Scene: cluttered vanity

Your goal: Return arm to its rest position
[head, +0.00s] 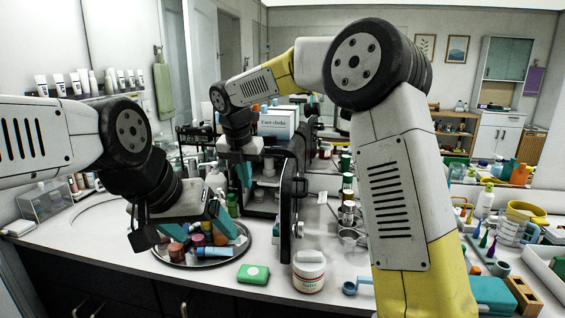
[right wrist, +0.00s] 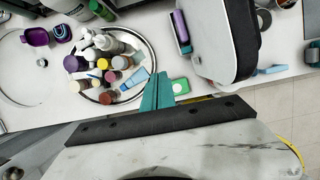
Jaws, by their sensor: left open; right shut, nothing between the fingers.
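My left arm reaches in from the left in the head view. My left gripper (head: 224,222) is open, with its teal fingers low over the round tray of bottles. Whether it touches anything there is hidden. My right arm rises from the lower right, bends at a high elbow and reaches left. My right gripper (head: 244,173) points down beside the dark organiser, behind the left gripper. In the right wrist view its teal fingers (right wrist: 157,91) are together and empty, above the counter near the tray's edge.
The round tray (head: 176,262) holds several small bottles. A green soap box (head: 253,274) and a white jar (head: 309,271) stand near the front edge. A dark upright mirror (head: 288,205) stands mid-counter. Bottles and cups crowd the right side. Bare counter shows left of the tray.

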